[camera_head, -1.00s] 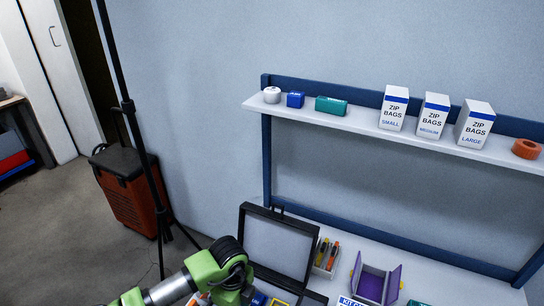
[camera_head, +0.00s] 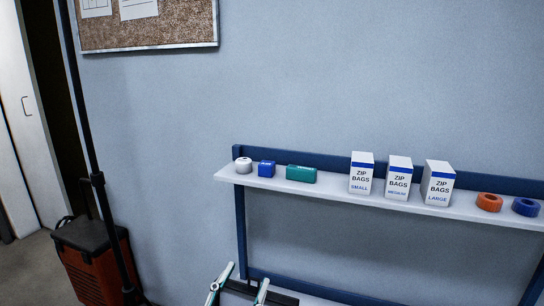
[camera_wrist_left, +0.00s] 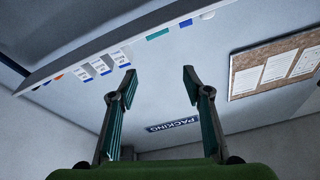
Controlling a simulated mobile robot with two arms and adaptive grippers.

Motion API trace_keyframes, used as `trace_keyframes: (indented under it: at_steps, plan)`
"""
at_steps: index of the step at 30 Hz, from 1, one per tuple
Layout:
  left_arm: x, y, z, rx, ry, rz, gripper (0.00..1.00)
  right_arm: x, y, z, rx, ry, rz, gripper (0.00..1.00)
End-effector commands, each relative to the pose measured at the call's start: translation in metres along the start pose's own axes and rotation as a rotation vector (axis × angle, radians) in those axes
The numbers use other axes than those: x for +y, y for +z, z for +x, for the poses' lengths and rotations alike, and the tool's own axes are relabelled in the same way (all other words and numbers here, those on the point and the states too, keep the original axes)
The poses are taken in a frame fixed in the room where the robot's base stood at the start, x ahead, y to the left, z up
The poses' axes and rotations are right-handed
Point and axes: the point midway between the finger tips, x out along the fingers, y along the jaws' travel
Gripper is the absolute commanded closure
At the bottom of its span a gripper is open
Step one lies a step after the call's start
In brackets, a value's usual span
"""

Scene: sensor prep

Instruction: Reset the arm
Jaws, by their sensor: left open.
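My left gripper (camera_head: 238,285) shows at the bottom edge of the head view, below the shelf, with its two fingers apart and nothing between them. In the left wrist view its open fingers (camera_wrist_left: 159,80) stand apart against the bare wall. The rest of the left arm is out of the head view. My right gripper is not in view.
A white wall shelf (camera_head: 320,190) holds zip bag boxes (camera_head: 398,178), a teal box (camera_head: 301,174), a blue box (camera_head: 266,168) and tape rolls (camera_head: 489,202). A corkboard (camera_head: 150,25) hangs upper left. A red-black case (camera_head: 92,262) and a dark pole (camera_head: 97,180) stand left.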

Motion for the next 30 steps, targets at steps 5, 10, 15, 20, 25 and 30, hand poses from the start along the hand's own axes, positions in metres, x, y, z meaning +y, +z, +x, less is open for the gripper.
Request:
trace_keyframes:
  at_steps: [5, 10, 15, 20, 25, 30]
  plan:
    - [-0.072, 0.091, -0.068, -0.423, -0.287, -0.105, 0.55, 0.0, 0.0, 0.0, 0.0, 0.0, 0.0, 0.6]
    - [-0.074, 0.166, -0.168, -0.868, -0.339, -0.184, 0.55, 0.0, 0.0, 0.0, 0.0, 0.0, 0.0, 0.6]
    - [-0.044, 0.195, -0.249, -1.182, -0.252, -0.241, 0.55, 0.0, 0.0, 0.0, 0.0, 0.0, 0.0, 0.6]
    - [-0.014, 0.199, -0.307, -1.384, -0.133, -0.284, 0.55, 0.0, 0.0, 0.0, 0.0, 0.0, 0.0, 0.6]
    - [0.015, 0.189, -0.359, -1.548, 0.015, -0.324, 0.55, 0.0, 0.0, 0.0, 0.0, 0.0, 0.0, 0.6]
    - [0.028, 0.232, -0.363, -1.573, 0.03, -0.324, 0.55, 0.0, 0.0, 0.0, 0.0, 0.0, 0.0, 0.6]
